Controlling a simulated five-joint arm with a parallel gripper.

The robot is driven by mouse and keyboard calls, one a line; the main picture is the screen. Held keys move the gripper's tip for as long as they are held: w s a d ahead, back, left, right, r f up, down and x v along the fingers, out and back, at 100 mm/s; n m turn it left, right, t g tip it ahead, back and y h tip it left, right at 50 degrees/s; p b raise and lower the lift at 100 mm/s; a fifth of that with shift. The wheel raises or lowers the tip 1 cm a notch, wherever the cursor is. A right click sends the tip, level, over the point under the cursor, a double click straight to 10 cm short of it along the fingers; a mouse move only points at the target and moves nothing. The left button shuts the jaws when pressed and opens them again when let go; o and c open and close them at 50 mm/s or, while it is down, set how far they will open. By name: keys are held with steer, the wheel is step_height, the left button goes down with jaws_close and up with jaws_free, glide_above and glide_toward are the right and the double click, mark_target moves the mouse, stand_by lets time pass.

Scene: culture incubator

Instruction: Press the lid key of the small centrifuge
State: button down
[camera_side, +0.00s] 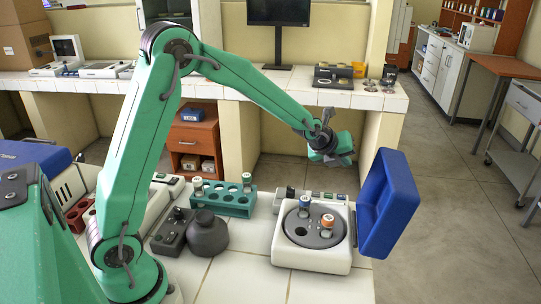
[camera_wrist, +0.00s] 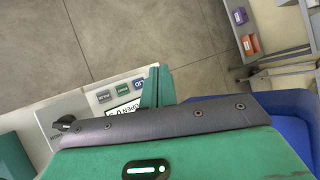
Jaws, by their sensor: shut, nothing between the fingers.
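The small centrifuge (camera_side: 311,260) is a white box with a grey rotor (camera_side: 300,231), which holds a blue-capped tube (camera_side: 305,202) and an orange-capped tube (camera_side: 327,221). Its blue lid (camera_side: 390,205) stands open at the right; blue also shows in the wrist view (camera_wrist: 295,112). A key strip (camera_side: 312,195) lies along the far side. In the wrist view the panel (camera_wrist: 92,101) carries a grey key (camera_wrist: 104,96), a green key (camera_wrist: 122,89) and a blue key (camera_wrist: 138,82), partly covered by my gripper. My gripper (camera_side: 344,158) is shut and empty, above and beyond the strip; its fingers show in the wrist view (camera_wrist: 158,84).
A teal tube rack (camera_side: 222,201), a dark round vessel (camera_side: 207,234) and a dark block (camera_side: 173,232) stand left of the centrifuge. A far bench (camera_side: 250,88) carries a monitor (camera_side: 279,12). Open floor (camera_side: 445,180) lies beyond the bench edge.

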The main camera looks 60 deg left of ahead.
mark_target(339, 198)
steer(key=shift+w+f, duration=0.15)
steer(key=shift+f, duration=0.05)
steer(key=shift+f, duration=0.15)
stand_by(0.3)
steer(key=shift+f, duration=4.2)
steer(key=shift+f, duration=0.15)
steer(key=shift+d+f, duration=0.1)
steer(key=shift+f, duration=0.2)
steer(key=shift+f, duration=0.35)
steer(key=shift+r, duration=0.8)
steer(key=shift+r, duration=0.15)
